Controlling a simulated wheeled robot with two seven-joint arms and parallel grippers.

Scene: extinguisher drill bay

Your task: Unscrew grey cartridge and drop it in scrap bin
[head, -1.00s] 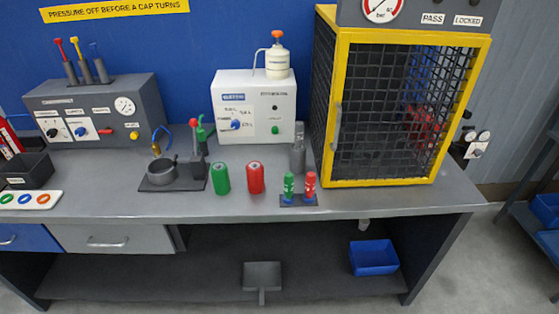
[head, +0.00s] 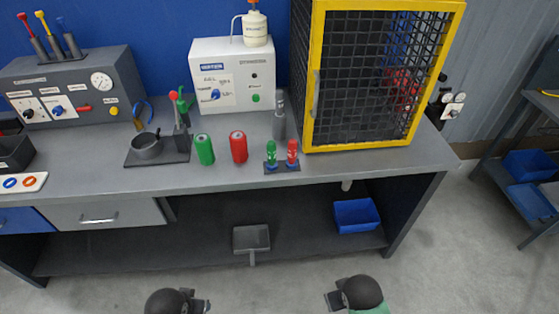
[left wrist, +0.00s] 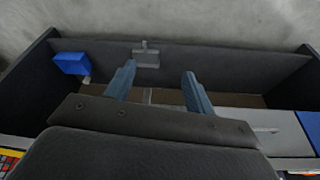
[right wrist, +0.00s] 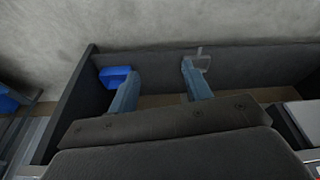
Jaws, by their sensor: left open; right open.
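A grey upright cylinder with a narrower top (head: 279,122) stands on the bench just left of the yellow-framed cage; I cannot tell whether it is the grey cartridge or holds it. A small stand in front of it holds a green cartridge (head: 271,154) and a red cartridge (head: 292,152). A blue bin (head: 355,215) sits on the lower shelf; no scrap label is readable. It also shows in the left wrist view (left wrist: 70,63) and right wrist view (right wrist: 114,76). My left gripper (left wrist: 158,82) and right gripper (right wrist: 159,84) are open and empty, in front of the bench.
The cage (head: 375,75) stands on the bench's right part. A green can (head: 204,149) and a red can (head: 239,147) stand left of the small stand. A dark fixture with a round cup (head: 147,147) is further left. The bench's front strip is clear.

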